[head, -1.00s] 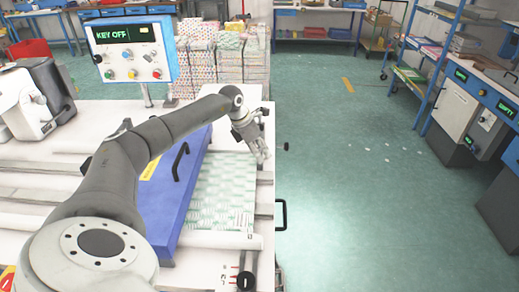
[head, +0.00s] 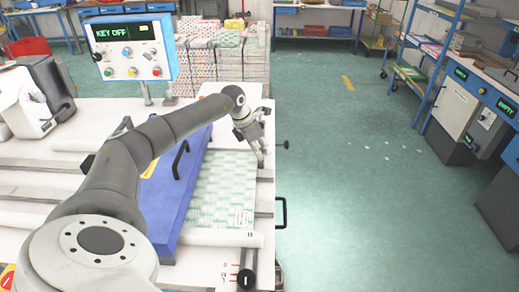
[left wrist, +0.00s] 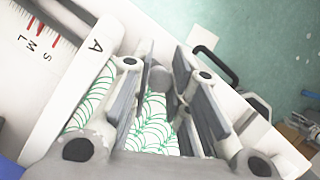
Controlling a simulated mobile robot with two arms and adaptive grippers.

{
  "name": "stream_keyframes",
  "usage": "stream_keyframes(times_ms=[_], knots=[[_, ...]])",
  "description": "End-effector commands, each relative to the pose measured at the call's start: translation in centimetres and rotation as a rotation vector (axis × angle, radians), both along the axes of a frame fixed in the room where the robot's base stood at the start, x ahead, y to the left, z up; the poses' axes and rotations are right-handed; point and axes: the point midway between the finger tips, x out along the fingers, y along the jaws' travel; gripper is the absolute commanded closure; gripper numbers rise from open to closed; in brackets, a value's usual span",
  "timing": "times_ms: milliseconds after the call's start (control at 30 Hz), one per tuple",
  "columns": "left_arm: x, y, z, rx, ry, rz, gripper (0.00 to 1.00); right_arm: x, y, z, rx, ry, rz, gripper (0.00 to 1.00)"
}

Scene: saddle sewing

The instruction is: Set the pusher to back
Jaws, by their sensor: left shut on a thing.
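My left gripper (head: 260,158) hangs over the right edge of the table beside the green-patterned sheets. In the left wrist view its fingers (left wrist: 165,85) flank a small grey rounded piece (left wrist: 158,76), which they largely hide. It is shut on this piece. I cannot tell for sure which part is the pusher. A blue block (head: 185,195) with a black handle (head: 180,160) stands left of the patterned sheets (head: 220,190). A white bar (head: 205,238) marked A crosses in front of the sheets. My right gripper is not in view.
A scale marked S, M, L (left wrist: 35,35) lies near the bar. A black knob (head: 246,281) is at the table's near right corner. A control panel (head: 125,50) reads KEY OFF. Black handles stand off the table's right side. The floor (head: 360,190) at right is clear.

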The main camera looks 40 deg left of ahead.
Motion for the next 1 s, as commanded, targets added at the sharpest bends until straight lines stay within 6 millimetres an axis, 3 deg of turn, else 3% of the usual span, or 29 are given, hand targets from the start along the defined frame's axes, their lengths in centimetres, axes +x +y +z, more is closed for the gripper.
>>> stream_keyframes(times_ms=[200, 467, 500, 667, 1000], knots=[[2.3, -2.7, 0.1, -0.004, -0.004, -0.003, 1.0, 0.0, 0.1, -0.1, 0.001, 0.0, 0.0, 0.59], [2.5, -3.1, 0.1, -0.004, -0.005, -0.002, 1.0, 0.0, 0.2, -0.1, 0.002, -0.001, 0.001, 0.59], [2.6, -3.1, 0.1, -0.004, -0.006, -0.002, 0.82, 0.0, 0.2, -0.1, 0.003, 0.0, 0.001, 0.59], [2.5, -3.0, 0.1, -0.003, -0.004, -0.002, 0.61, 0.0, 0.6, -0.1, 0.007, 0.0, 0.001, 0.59], [2.4, -2.8, 0.2, -0.001, -0.002, 0.0, 0.61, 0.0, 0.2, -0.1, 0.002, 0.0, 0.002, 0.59]])
